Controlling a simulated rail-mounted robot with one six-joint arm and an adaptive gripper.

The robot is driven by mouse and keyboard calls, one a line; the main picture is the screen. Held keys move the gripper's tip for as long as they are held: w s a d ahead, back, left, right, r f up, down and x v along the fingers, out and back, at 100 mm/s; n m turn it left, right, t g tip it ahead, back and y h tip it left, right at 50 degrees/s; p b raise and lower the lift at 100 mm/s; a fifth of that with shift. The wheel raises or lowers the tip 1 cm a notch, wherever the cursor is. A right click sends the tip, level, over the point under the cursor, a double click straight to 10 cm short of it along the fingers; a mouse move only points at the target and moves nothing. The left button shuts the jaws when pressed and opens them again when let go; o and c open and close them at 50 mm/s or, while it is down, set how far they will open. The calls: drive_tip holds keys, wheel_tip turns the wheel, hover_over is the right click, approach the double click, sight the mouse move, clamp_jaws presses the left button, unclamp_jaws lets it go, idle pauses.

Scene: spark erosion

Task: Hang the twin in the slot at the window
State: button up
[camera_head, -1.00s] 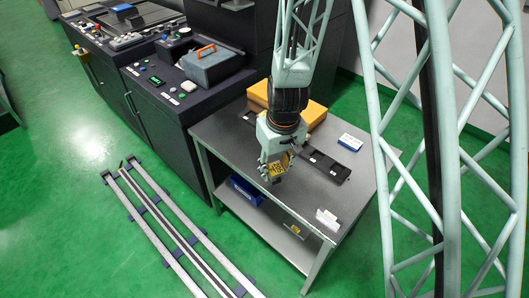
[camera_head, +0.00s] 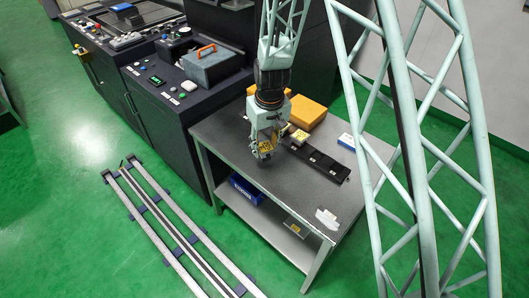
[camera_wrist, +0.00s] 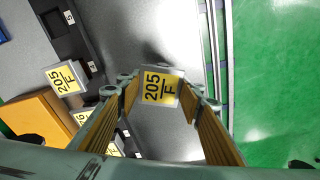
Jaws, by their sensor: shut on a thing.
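My gripper (camera_head: 264,153) is above the left part of the grey table in the head view. In the wrist view my gripper (camera_wrist: 160,98) has its fingers shut on a grey block (camera_wrist: 159,88) with a yellow label reading 205 F. A second block (camera_wrist: 64,80), also labelled 205 F, sits by the dark slotted rack (camera_wrist: 62,30). That second block (camera_head: 299,137) shows at the rack (camera_head: 340,172) in the head view, right of my gripper. More yellow-labelled pieces (camera_wrist: 110,150) show partly behind my finger. I cannot tell which slot is at the window.
An orange box (camera_head: 303,112) stands behind the rack. A blue and white box (camera_head: 346,141) lies at the table's right, and white cards (camera_head: 327,217) lie near its front corner. Dark machine consoles stand left of the table. The table top in front of the rack is mostly clear.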

sight(265, 147)
drive_tip(key=shift+w, duration=0.1)
drive_tip(key=shift+w+a+f, duration=0.1)
drive_tip(key=shift+w+f, duration=0.05)
drive_tip(key=shift+w, duration=0.2)
drive_tip(key=shift+f, duration=1.65)
drive_tip(key=shift+f+b, duration=0.15)
drive_tip(key=shift+b, duration=0.2)
drive_tip(key=o, duration=1)
drive_tip(key=shift+r, duration=0.2)
drive_tip(key=shift+s+d+r+p, duration=0.1)
drive_tip(key=shift+s+r+p, duration=0.15)
drive_tip(key=shift+r, duration=1.75)
drive_tip(key=shift+s+d+r+p, duration=0.1)
drive_tip(key=shift+s+r+p, duration=0.1)
drive_tip(key=shift+r, duration=1.75)
drive_tip(key=shift+s+d+r+p, duration=0.1)
drive_tip(key=shift+s+r+p, duration=0.15)
drive_tip(key=shift+r, duration=1.75)
